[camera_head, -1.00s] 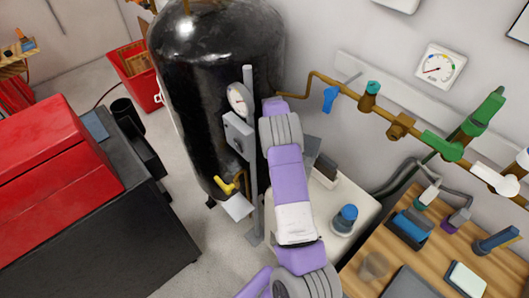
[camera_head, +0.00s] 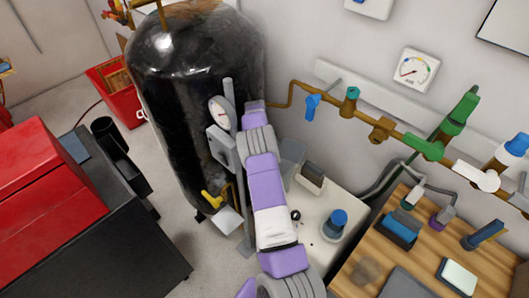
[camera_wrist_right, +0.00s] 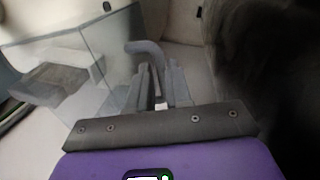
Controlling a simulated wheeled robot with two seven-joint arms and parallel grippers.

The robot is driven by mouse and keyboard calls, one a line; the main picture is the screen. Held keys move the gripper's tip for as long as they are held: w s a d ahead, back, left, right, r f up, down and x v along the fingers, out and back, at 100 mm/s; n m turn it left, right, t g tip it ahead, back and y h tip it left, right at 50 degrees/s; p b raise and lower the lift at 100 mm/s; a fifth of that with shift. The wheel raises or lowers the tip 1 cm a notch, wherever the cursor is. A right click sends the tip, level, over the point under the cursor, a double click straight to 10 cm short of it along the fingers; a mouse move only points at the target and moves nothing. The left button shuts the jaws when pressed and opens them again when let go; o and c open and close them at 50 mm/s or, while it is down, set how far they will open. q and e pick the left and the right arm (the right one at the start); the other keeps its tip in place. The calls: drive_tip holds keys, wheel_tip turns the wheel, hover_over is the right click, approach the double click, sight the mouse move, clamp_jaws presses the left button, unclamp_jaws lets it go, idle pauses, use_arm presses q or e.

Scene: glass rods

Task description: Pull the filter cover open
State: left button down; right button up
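The filter cover (camera_head: 293,152) looks like a clear, see-through panel beside the tank, right of my forearm in the head view. In the right wrist view the clear panel (camera_wrist_right: 110,60) stands to the left of the fingers, with a curved grey handle (camera_wrist_right: 144,48) at its right. My right gripper (camera_wrist_right: 165,88) has its fingers close together at the lower end of this handle and appears shut on it. In the head view my right arm hides the gripper and the grip. My left gripper is not in view.
A black tank (camera_head: 185,90) with a gauge (camera_head: 218,113) stands left of my arm. A pale stand (camera_head: 325,205) carries a grey block (camera_head: 312,178) and a blue-capped item (camera_head: 336,222). A brass pipe (camera_head: 330,107) with valves runs along the wall. A wooden bench (camera_head: 490,270) is at right.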

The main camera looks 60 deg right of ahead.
drive_tip(key=shift+o, duration=1.4)
drive_tip(key=shift+r, duration=0.1)
wheel_tip(320, 180, up, 10)
drive_tip(key=p, duration=0.2)
